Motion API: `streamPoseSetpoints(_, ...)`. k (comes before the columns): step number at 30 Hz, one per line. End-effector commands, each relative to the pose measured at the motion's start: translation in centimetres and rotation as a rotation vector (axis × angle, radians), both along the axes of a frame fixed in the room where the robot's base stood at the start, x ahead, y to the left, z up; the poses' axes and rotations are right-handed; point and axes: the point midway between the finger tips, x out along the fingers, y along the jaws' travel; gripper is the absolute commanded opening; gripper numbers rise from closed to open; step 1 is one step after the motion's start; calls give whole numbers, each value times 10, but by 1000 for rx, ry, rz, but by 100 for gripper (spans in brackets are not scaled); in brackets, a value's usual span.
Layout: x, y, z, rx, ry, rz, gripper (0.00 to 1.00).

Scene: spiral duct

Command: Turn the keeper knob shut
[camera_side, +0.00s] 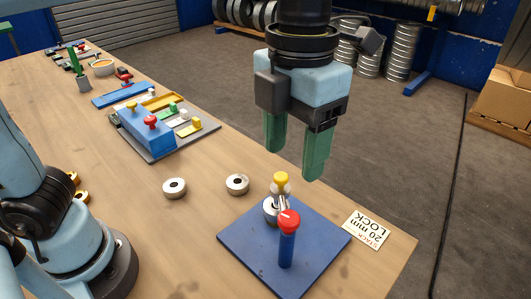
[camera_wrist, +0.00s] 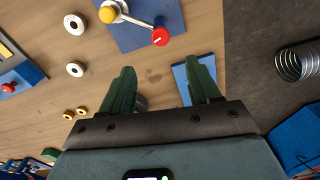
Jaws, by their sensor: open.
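A red knob (camera_side: 289,220) with a white line on its top sits on an upright blue post (camera_side: 287,250), standing on a blue base plate (camera_side: 250,253). It also shows in the wrist view (camera_wrist: 160,37). Behind it stands a yellow-topped knob (camera_side: 281,179), seen in the wrist view too (camera_wrist: 105,15). A silver bar runs from the yellow knob toward the red one. No label marks either as the keeper. My gripper (camera_side: 293,163), with green fingers, is open and empty above the plate, apart from both knobs. It also shows in the wrist view (camera_wrist: 160,66).
Two silver rings (camera_side: 237,184) (camera_side: 174,188) lie left of the plate. A "STACK 20 mm LOCK" card (camera_side: 368,238) lies to its right near the table edge. A fixture with a blue block (camera_side: 148,127) and coloured knobs stands farther back.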

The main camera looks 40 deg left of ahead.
Motion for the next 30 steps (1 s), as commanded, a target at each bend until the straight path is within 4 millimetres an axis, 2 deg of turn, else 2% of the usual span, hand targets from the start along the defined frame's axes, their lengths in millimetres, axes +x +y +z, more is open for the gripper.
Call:
streamPoseSetpoints(3,2,4,-1,-7,26,296,62)
streamPoseSetpoints(17,9,15,-5,18,164,1464,62)
streamPoseSetpoints(30,15,27,-7,163,326,2566,62)
